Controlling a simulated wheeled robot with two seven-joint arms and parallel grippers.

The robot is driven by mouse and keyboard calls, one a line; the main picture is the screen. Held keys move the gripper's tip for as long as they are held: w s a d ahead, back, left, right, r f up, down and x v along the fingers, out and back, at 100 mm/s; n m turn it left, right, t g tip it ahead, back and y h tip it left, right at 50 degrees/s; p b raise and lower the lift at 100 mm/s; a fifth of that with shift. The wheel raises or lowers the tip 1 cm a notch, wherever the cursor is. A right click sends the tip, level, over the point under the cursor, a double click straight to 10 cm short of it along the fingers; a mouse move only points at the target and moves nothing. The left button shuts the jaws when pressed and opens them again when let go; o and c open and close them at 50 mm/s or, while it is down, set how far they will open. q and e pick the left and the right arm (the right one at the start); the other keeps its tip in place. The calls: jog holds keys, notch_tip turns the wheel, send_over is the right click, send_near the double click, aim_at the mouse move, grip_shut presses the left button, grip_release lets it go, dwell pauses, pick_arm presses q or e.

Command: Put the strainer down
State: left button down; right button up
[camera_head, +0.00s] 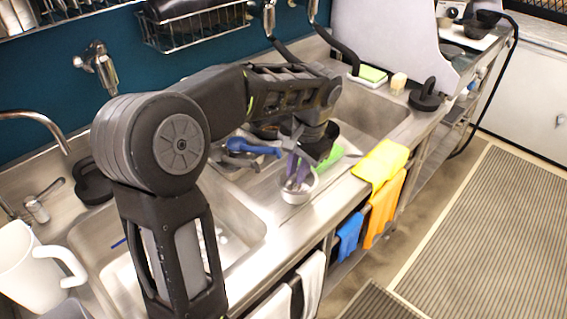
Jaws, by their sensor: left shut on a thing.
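My left gripper (304,157) reaches over the sink counter and points down; my own arm hides much of it. The strainer is over the steel ledge near the sink's front edge. I cannot tell whether its underside touches the steel. My right gripper is not in view.
A blue-handled utensil (256,149) and a green item (329,158) are close by. Yellow (381,163) and orange (384,207) cloths hang over the front edge. A white pitcher (28,268) stands at left. Sink basins lie on both sides.

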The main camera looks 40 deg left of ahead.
pick_arm(q)
jog(key=a+p, duration=0.1)
jog(key=a, duration=0.3)
jog(key=shift+w+a+r, duration=0.1)
jog(key=shift+w+a, duration=0.05)
jog(key=shift+a, duration=0.05)
jog(key=shift+f, duration=0.85)
jog(key=shift+f, duration=0.15)
jog(key=c, duration=1.3)
grip_release()
jog(key=shift+c, duration=0.2)
